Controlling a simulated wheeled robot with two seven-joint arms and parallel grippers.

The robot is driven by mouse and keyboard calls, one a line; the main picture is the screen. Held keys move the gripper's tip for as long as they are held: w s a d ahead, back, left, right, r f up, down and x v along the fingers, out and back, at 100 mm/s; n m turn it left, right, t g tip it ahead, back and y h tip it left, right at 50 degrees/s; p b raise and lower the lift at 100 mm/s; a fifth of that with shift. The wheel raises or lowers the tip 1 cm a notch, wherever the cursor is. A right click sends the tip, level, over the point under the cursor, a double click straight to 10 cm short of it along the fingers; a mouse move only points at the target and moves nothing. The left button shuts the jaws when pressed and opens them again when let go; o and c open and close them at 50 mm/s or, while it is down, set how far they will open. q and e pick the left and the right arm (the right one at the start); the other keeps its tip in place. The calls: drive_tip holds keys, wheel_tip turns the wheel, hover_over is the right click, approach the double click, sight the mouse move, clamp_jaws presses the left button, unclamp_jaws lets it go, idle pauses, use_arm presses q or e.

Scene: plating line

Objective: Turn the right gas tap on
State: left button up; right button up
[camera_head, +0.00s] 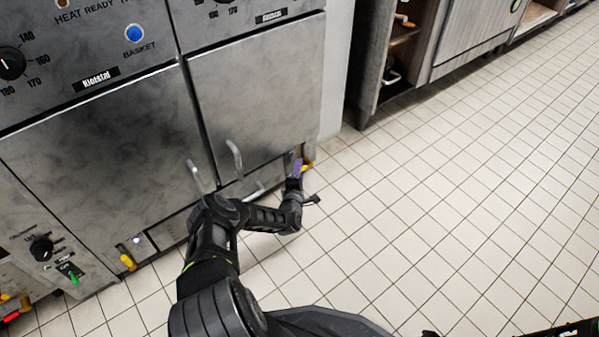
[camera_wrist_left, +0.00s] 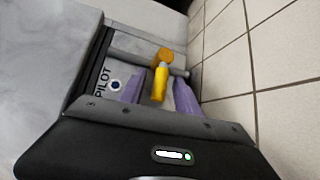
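The right gas tap (camera_head: 307,164) has a yellow handle, low at the right end of the fryer front. In the left wrist view the yellow handle (camera_wrist_left: 160,82) points toward the camera, with a rounder orange-yellow part behind it on a grey pipe. My left gripper (camera_head: 297,166) is at this tap. In the wrist view its two purple fingers (camera_wrist_left: 158,95) stand apart, one on each side of the handle. No clear contact shows, and the fingers partly hide the tap in the head view. My right gripper is not in view.
Another yellow tap (camera_head: 127,262) sits low at the left fryer. Door handles (camera_head: 234,158) stick out above my left forearm. A PILOT label with a dark button (camera_wrist_left: 115,86) is left of the fingers. The tiled floor (camera_head: 440,200) to the right is clear.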

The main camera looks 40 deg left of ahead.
use_arm(q)
clamp_jaws()
idle(1.4)
